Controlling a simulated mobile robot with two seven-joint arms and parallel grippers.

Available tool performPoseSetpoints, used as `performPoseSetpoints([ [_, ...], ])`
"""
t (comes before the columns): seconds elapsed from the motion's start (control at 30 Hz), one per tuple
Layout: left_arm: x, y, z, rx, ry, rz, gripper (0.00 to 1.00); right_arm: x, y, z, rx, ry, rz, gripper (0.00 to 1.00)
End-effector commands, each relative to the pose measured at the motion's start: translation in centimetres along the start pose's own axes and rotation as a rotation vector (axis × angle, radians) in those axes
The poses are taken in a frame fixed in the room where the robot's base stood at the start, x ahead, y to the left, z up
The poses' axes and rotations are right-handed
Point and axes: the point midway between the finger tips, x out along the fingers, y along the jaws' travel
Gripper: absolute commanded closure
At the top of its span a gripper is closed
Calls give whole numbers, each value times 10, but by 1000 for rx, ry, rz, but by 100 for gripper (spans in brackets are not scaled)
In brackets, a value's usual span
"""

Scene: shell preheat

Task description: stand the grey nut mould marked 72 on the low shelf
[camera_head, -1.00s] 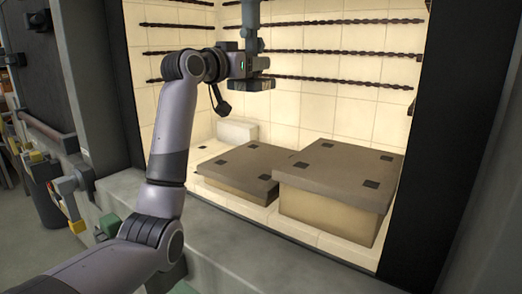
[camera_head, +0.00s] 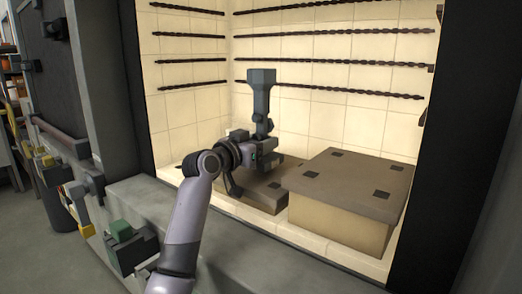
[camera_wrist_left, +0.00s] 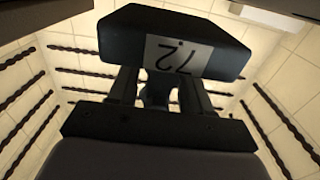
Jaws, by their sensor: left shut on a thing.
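The grey nut mould (camera_head: 262,90) is upright in my left gripper (camera_head: 263,146), inside the tiled chamber. Its wide upper end and narrow neck rise above the jaws in the head view. In the left wrist view a dark block of the mould (camera_wrist_left: 220,45) carries a pale label reading 72, upside down, in front of the fingers. My left gripper is shut on the mould. The low shelf (camera_head: 258,195), with a brown top, lies below the gripper, partly hidden by my arm. I cannot tell whether the mould touches it. My right gripper is not in view.
A taller block with a brown top (camera_head: 350,180) stands close on the right of the low shelf. Dark twisted rods (camera_head: 335,58) line the tiled walls. The chamber's front ledge (camera_head: 290,262) runs below the opening.

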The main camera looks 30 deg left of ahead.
Motion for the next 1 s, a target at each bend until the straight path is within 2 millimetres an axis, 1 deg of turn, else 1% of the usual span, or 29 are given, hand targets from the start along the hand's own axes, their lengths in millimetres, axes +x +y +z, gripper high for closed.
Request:
performPoseSetpoints([
  [0.03,0,0,8,-2,1,0,99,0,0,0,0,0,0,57],
  [0.1,0,0,16,-3,2,0,99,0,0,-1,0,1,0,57],
  [0.47,0,0,21,0,5,-1,99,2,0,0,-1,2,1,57],
  [0.5,0,0,23,-1,0,0,44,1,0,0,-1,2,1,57],
  [0.57,0,0,23,-1,0,0,25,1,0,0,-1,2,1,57],
  [0.9,0,0,20,-1,0,0,25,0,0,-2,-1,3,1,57],
  [1.0,-5,0,21,0,0,-1,25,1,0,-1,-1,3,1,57],
])
